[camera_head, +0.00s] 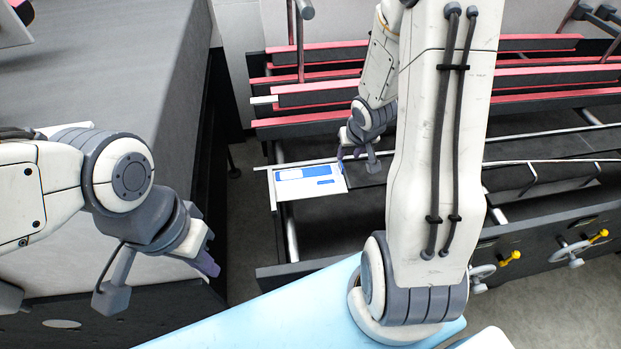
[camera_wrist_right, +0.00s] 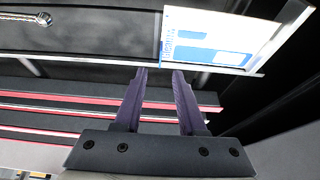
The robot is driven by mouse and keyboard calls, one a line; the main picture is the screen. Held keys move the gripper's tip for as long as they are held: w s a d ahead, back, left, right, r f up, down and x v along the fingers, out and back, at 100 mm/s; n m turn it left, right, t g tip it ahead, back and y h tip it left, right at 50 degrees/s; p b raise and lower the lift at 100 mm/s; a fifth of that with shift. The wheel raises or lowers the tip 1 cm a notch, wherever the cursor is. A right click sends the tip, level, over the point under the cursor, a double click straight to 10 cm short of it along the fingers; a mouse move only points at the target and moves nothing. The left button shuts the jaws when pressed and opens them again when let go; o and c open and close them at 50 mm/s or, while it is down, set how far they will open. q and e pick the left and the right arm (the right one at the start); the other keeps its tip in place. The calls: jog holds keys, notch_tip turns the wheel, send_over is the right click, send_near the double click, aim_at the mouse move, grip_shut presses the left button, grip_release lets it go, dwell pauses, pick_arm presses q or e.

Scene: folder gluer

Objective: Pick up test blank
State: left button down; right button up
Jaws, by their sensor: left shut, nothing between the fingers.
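The test blank (camera_head: 308,181), a flat white sheet with blue panels, lies at the left end of the machine's dark bed in the head view. In the right wrist view the blank (camera_wrist_right: 208,38) is at the top, beyond the fingertips. My right gripper (camera_head: 342,160) is at the blank's right far edge in the head view. Its two purple fingers (camera_wrist_right: 160,71) are apart with nothing between them; whether they touch the blank I cannot tell. My left gripper (camera_head: 210,266) is shut and empty at the left, well away from the blank.
Red-topped rails (camera_head: 330,92) run behind the blank. A big grey machine body (camera_head: 110,60) stands at the left, with a dark gap beside it. A light blue surface (camera_head: 250,312) is in front. Handwheels with yellow knobs (camera_head: 510,257) are at the right.

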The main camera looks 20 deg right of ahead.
aim_at(342, 167)
jog(key=b+x, duration=0.2)
jog(key=x, duration=0.3)
jog(key=shift+a, duration=0.1)
jog(key=shift+a+b+x, duration=0.1)
jog(key=shift+b+x, duration=0.35)
jog(key=shift+x, duration=0.75)
jog(key=shift+a+b+x, duration=0.15)
jog(key=shift+b+x, duration=0.25)
jog(key=shift+x, duration=0.8)
jog(key=shift+s+d, duration=0.2)
grip_shut()
